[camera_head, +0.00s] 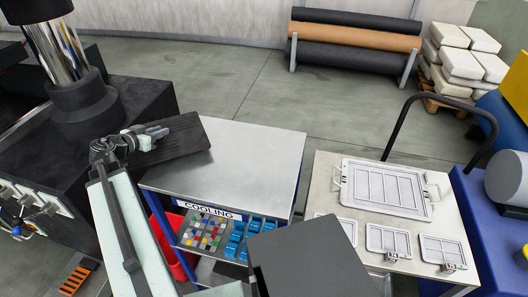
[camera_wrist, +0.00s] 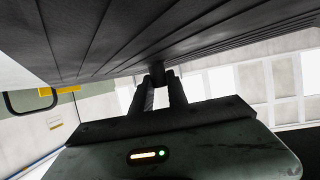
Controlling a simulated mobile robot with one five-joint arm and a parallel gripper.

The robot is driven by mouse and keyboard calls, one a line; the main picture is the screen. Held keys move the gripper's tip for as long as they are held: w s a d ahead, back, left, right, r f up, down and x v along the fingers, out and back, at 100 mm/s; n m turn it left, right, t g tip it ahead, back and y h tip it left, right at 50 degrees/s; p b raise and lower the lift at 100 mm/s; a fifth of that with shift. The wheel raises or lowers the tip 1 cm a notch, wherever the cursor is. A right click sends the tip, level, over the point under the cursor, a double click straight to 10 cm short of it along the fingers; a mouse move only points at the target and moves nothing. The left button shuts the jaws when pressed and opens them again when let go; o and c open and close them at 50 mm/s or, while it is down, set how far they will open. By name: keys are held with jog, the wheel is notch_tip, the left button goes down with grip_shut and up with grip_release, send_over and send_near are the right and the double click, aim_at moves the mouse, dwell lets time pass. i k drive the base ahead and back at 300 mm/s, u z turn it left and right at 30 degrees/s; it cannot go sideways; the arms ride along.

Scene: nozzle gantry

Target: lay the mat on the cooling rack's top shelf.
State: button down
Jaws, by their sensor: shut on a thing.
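The mat (camera_head: 177,144) is a dark, ribbed, flat slab. My gripper (camera_head: 156,133) is shut on its edge; in the wrist view my two fingers (camera_wrist: 159,80) close on a small dark tab under the ribbed mat (camera_wrist: 130,35). The cooling rack (camera_head: 250,160) has a bare, smooth grey metal top shelf and a "COOLING" label on its front. In the head view the mat overlaps the shelf's back left corner and reaches left over the dark machine. I cannot tell how high it is above the shelf.
The dark machine with a shiny column (camera_head: 80,100) stands close on the rack's left. Lower shelves hold coloured parts (camera_head: 208,230) and blue bins (camera_head: 248,240); a red bin (camera_head: 172,245) is beside them. A table with framed trays (camera_head: 385,190) stands right, across a narrow gap.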

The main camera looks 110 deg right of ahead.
aim_at(229, 155)
jog(key=z, duration=0.1)
jog(key=i, duration=0.95)
jog(key=z, duration=0.05)
